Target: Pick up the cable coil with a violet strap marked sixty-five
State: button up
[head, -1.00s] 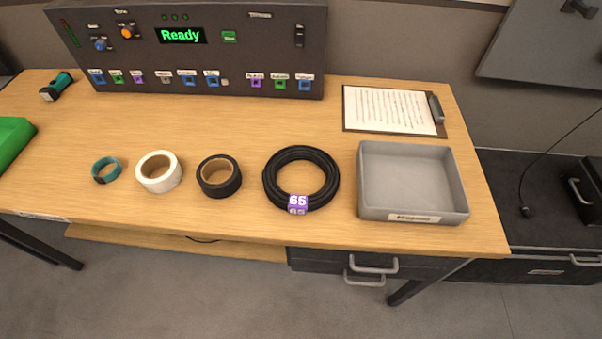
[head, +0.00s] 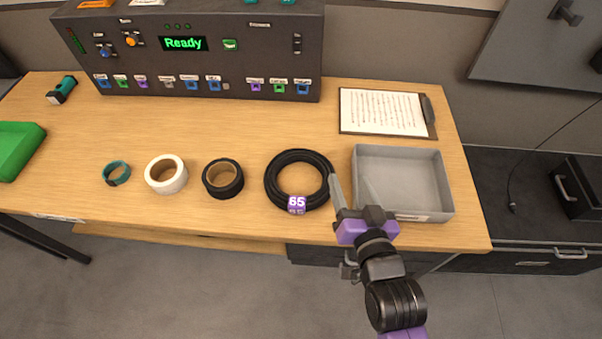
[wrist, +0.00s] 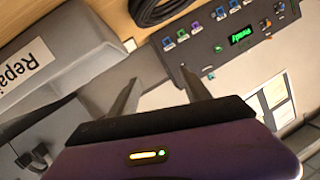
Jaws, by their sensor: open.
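The black cable coil (head: 297,161) lies flat on the wooden table, with a violet strap marked 65 (head: 297,204) on its near side. Part of the coil shows at the top of the wrist view (wrist: 160,8). My gripper (head: 350,180) is open and empty. It is in front of the table's near edge, with its fingers reaching up between the coil and the grey tray. In the wrist view its two fingers (wrist: 157,92) stand apart with nothing between them.
The grey tray (head: 440,185) is right of the coil, partly behind my gripper. A black tape roll (head: 236,187), a white tape roll (head: 150,172) and a teal ring (head: 110,178) lie to the left. A clipboard (head: 385,112) and a control console (head: 270,60) are behind. Table between them is clear.

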jog(key=w+a+r+g+p, duration=0.2)
jog(key=w+a+g, duration=0.2)
jog(key=w+a, duration=0.5)
jog(key=m+g+h+p, duration=0.1)
jog(key=m+g+h, duration=0.4)
jog(key=g, duration=0.6)
send_over(323, 192)
jog(key=shift+m+y, duration=0.6)
jog(key=shift+m, duration=0.1)
jog(key=f, duration=0.2)
jog(key=d+f, duration=0.1)
jog(key=f, duration=0.1)
jog(key=shift+f, duration=0.2)
jog(key=shift+a+f+p, duration=0.25)
jog(key=shift+f+p, duration=0.1)
jog(key=shift+f, duration=1.55)
jog(key=shift+a+f+p, duration=0.2)
jog(key=shift+f+p, duration=0.15)
jog(key=shift+f, duration=1.55)
grip_shut()
